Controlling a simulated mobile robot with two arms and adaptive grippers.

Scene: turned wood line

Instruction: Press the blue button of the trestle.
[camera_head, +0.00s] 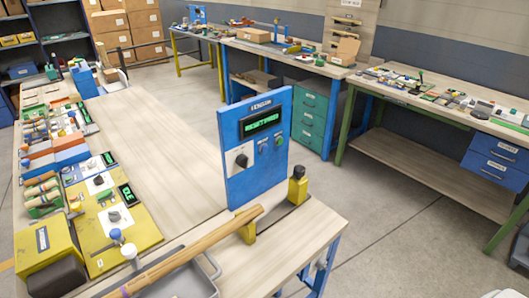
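A blue upright panel (233,185) stands on the near wooden bench, with a lit green-text display (261,122); its small text seems to include "RESET", but I cannot read it surely. Below the display are a dark knob on a white plate (242,160) and two small round buttons. The left button (264,153) looks bluish; the right button (279,140) looks greenish, but both are too small to be sure. In front, a long turned wooden rod (190,250) lies slantwise by a yellow support (247,232). Neither of my grippers is in view.
A yellow post with a black top (298,188) stands right of the panel. A grey tray (202,285) lies under the rod. Yellow control boxes (118,215) and tools crowd the bench's left side. The bench behind the panel (160,135) is bare. Other workbenches stand beyond.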

